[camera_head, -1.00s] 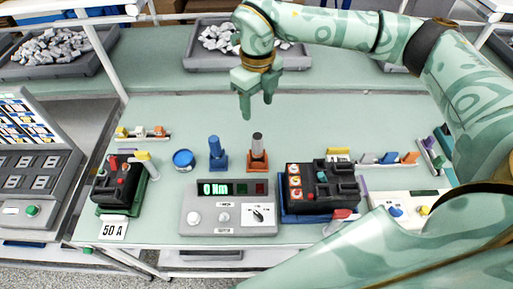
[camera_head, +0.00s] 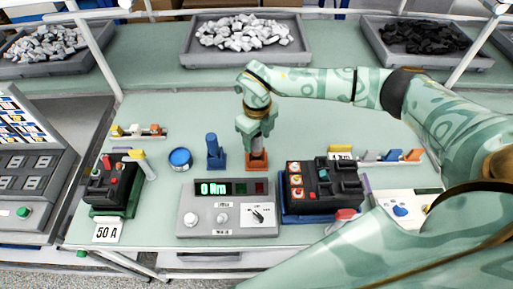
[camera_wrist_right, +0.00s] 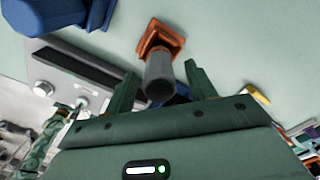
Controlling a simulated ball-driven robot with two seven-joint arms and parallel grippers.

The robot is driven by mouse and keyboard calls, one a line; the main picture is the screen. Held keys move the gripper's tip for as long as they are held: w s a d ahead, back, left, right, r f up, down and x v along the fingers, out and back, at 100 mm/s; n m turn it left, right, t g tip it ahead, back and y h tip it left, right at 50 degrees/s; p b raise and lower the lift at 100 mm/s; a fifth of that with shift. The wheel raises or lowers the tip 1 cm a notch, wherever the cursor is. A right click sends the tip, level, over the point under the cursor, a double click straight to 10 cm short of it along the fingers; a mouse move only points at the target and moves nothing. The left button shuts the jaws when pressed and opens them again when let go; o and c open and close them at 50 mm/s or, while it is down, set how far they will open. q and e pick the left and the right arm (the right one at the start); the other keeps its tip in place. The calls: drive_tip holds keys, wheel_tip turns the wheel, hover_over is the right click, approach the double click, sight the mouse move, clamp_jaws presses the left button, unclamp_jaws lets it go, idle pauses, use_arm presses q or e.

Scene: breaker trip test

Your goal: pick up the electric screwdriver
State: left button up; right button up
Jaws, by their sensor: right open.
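A grey cylindrical tool, which looks like the electric screwdriver, stands upright in an orange holder (camera_head: 257,160) behind the torque meter. The grey tool (camera_wrist_right: 159,78) and orange holder show between my fingers in the right wrist view. My right gripper (camera_head: 257,142) is open, pointing down over the tool, with a finger on each side of its upper end. In the head view the gripper hides most of the tool. I cannot tell whether the fingers touch it. My left gripper is not in view.
A blue tool (camera_head: 213,150) in a blue holder stands close on the left, with a blue round tin (camera_head: 180,159) beyond it. The torque meter (camera_head: 228,220) lies in front. A black breaker unit (camera_head: 322,188) is at right. The table behind the holders is clear.

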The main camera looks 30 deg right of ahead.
drive_tip(key=shift+f, duration=0.7)
drive_tip(key=c, duration=1.1)
drive_tip(key=shift+r, duration=0.1)
